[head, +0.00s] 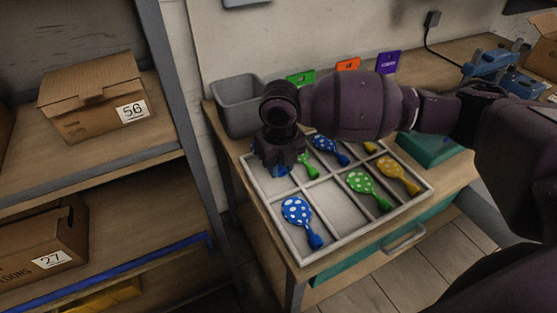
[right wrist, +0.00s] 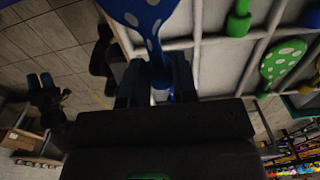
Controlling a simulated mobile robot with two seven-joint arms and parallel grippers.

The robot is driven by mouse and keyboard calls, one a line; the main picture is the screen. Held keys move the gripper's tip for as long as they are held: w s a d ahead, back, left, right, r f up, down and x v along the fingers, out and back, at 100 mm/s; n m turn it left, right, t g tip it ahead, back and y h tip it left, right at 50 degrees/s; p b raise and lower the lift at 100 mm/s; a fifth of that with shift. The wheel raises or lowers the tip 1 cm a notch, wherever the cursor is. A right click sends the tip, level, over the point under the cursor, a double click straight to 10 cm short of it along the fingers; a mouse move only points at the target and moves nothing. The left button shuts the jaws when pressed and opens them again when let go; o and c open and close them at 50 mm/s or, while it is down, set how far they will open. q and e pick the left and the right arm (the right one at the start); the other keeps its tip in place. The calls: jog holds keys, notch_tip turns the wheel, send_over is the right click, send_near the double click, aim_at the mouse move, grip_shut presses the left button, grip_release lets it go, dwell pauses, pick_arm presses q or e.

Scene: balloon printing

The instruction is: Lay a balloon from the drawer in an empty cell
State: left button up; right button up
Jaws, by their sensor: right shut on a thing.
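A white divided tray (head: 365,229) lies on the wooden table. My right gripper (head: 278,163) is over its far left corner, pointing down. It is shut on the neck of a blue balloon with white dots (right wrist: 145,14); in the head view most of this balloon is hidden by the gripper. Another blue dotted balloon (head: 296,211) lies in the near left cell. A green dotted balloon (head: 364,184) and a yellow one (head: 398,171) lie farther right in that row. The cell (head: 337,203) between the blue and green ones is empty. The teal drawer (head: 365,259) has a grey handle. My left gripper is not in view.
A grey bin (head: 238,105) stands just behind the gripper. Green, orange and purple cards (head: 388,63) are on the wall behind. A shelf with cardboard boxes (head: 92,98) stands at left. More balloons (head: 328,148) lie in the tray's far row.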

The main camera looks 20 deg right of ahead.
aim_at(280, 190)
notch_tip(280, 190, down, 2)
jog(key=shift+f+b, duration=0.2)
jog(key=shift+b, duration=0.35)
jog(key=shift+f+b, duration=0.3)
jog(key=shift+f, duration=1.5)
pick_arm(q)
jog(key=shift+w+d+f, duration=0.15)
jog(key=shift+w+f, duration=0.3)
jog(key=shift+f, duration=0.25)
pick_arm(e)
jog(key=o, duration=0.8)
jog(key=shift+s+a+f, duration=0.1)
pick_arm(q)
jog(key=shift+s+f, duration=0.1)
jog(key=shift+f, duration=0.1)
